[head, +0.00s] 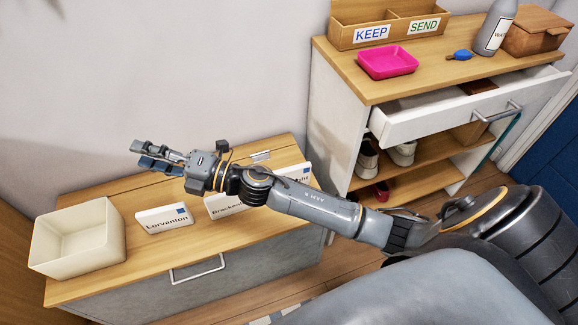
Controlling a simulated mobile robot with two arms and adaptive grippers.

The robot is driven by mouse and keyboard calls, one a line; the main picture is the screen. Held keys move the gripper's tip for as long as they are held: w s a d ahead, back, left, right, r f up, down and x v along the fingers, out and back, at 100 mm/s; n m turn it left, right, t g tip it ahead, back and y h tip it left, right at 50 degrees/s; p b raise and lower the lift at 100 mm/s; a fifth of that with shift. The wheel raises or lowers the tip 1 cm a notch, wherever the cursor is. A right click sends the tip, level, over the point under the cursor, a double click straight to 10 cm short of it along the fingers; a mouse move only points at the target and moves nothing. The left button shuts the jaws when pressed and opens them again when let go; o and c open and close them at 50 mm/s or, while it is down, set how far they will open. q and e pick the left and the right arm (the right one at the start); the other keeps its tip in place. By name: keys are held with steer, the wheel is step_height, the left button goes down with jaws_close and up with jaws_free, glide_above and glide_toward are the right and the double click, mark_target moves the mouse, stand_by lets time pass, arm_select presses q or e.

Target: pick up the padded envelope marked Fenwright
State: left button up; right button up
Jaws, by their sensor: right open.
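Three white padded envelopes stand in a row on the low wooden-topped chest. The left one reads Lorvanton (164,218). The middle one, starting "Bracken" (222,205), is partly covered by my right arm. The right one (298,171) is mostly hidden behind the arm; only an ending like "ght" shows, which fits Fenwright, but the full name cannot be read. My right gripper (141,155) is open and empty, reaching left above the back of the chest, past the envelopes and apart from them. My left gripper is not in view.
A cream open bin (78,238) stands at the chest's left end. At right, a taller cabinet (352,78) has an open drawer (470,108) jutting out and shoes below. On it are a KEEP/SEND box (385,24), pink tray (387,62), bottle (495,27) and wooden box (535,31).

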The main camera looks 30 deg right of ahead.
steer(key=s+a+n+g+y, duration=0.2)
steer(key=a+n+g+y, duration=0.15)
steer(key=n+g, duration=0.35)
steer(key=n+g+h, duration=0.7)
steer(key=n+h, duration=0.8)
steer(key=h, duration=0.5)
glide_toward(288, 169)
steer(key=f, duration=0.1)
steer(key=f+b, duration=0.1)
steer(key=f, duration=0.1)
steer(key=shift+w+d, duration=0.3)
steer(key=shift+s+d+f+b, duration=0.1)
steer(key=shift+d+f+b, duration=0.15)
steer(key=shift+f, duration=0.75)
steer(key=shift+s+d+f+b, duration=0.15)
steer(key=shift+f+b, duration=0.1)
steer(key=shift+f, duration=0.7)
steer(key=shift+d+f+b, duration=0.2)
steer(key=shift+f+b, duration=0.05)
steer(key=shift+f, duration=0.75)
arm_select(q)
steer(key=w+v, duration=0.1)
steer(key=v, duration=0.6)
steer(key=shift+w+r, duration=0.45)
